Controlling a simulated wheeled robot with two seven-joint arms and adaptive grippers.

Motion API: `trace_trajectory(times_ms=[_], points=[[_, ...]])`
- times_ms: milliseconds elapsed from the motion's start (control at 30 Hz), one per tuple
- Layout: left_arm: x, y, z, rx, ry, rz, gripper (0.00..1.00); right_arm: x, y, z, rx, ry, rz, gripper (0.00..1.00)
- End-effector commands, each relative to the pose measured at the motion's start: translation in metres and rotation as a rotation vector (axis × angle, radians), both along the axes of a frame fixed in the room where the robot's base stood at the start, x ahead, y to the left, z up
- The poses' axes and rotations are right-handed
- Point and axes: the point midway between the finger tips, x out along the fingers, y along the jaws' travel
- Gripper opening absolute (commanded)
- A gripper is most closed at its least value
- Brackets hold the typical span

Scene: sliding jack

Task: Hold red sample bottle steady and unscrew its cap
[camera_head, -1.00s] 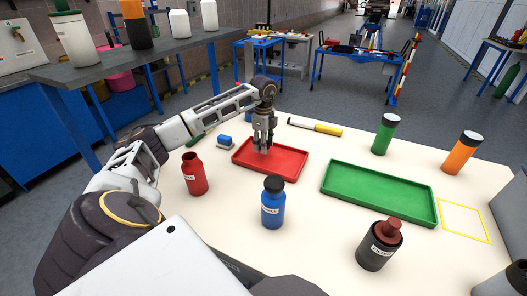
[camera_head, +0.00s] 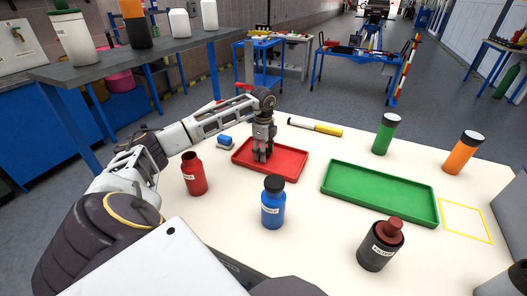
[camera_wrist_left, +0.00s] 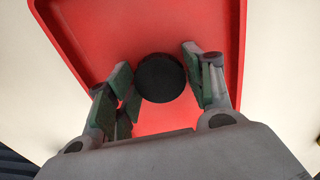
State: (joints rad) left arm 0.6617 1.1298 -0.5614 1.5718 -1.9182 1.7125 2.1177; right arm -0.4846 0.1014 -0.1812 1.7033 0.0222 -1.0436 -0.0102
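The red sample bottle (camera_head: 194,175) stands upright at the left of the white table, with no cap on its neck. My left gripper (camera_head: 262,157) is low over the red tray (camera_head: 290,162), pointing down. In the left wrist view, a round black cap (camera_wrist_left: 160,78) lies between the fingers of my left gripper (camera_wrist_left: 165,88), over the red tray floor. The fingers are spread, with narrow gaps beside the cap. I cannot tell whether the cap touches the tray floor. My right gripper is not in view.
A blue bottle (camera_head: 273,205) and a dark bottle with a brown cap (camera_head: 378,248) stand near the front. A green tray (camera_head: 380,195), a green bottle (camera_head: 385,135) and an orange bottle (camera_head: 462,154) are to the right. The yellow outlined square (camera_head: 465,221) is empty.

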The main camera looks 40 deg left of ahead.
Motion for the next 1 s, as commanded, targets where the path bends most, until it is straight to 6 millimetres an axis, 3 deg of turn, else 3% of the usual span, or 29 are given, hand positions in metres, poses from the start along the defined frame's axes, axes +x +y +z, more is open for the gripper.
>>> trace_trajectory(times_ms=[567, 767, 1000], points=[[0.001, 0.0, 0.007, 0.0, -0.002, 0.0, 0.64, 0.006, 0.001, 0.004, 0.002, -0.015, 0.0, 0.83], [0.0, 0.0, 0.026, 0.0, -0.002, 0.0, 0.64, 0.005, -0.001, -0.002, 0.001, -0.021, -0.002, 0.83], [0.001, 0.0, 0.061, 0.0, -0.003, -0.001, 0.64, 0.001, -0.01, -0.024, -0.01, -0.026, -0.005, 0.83]])
